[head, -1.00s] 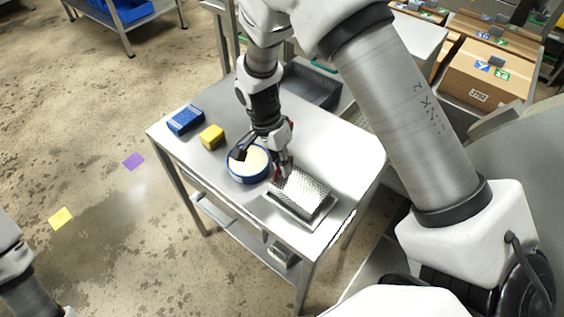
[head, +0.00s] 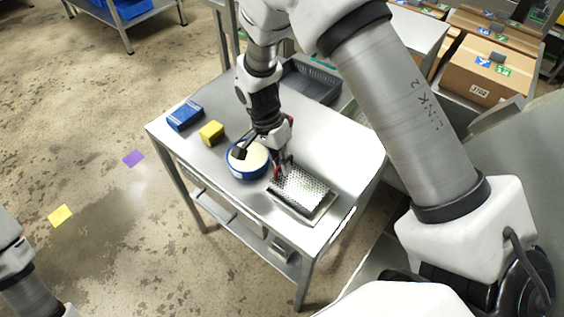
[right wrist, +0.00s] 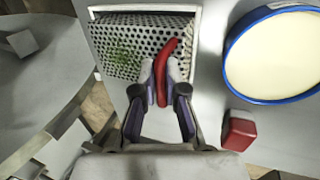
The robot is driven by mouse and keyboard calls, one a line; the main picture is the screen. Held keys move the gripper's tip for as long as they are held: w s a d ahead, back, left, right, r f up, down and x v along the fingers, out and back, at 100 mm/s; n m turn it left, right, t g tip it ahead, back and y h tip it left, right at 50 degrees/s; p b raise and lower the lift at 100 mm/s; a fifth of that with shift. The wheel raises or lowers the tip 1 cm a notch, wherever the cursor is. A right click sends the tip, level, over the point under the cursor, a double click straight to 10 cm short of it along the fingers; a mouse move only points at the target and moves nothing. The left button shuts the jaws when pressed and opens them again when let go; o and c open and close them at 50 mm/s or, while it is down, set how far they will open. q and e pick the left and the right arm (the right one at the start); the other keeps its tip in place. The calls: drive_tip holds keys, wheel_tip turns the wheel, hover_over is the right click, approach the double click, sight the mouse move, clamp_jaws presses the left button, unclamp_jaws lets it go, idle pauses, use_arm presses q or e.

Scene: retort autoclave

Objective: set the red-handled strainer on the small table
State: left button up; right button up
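The strainer (head: 303,188) is a perforated metal box with a red handle. It sits at the right front of the small steel table (head: 335,155), on or just over a pale flat tray (head: 314,222); any gap is too small to tell. In the right wrist view the perforated strainer (right wrist: 150,42) lies within the tray's rim, and its red handle (right wrist: 162,75) stands between my right fingertips. My right gripper (right wrist: 161,78) looks closed on the handle; it also shows in the head view (head: 277,168). My left gripper is out of view; only part of that arm shows.
A blue round tub (head: 247,174) with cream contents stands close left of the strainer. A yellow block (head: 211,132) and a blue box (head: 185,116) are farther left. A grey crate (head: 312,82) is at the back. A small red block (right wrist: 238,130) shows beside the tub.

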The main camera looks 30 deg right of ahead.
drive_tip(key=o, duration=0.3)
drive_tip(key=v, duration=1.2)
drive_tip(key=shift+s, duration=0.1)
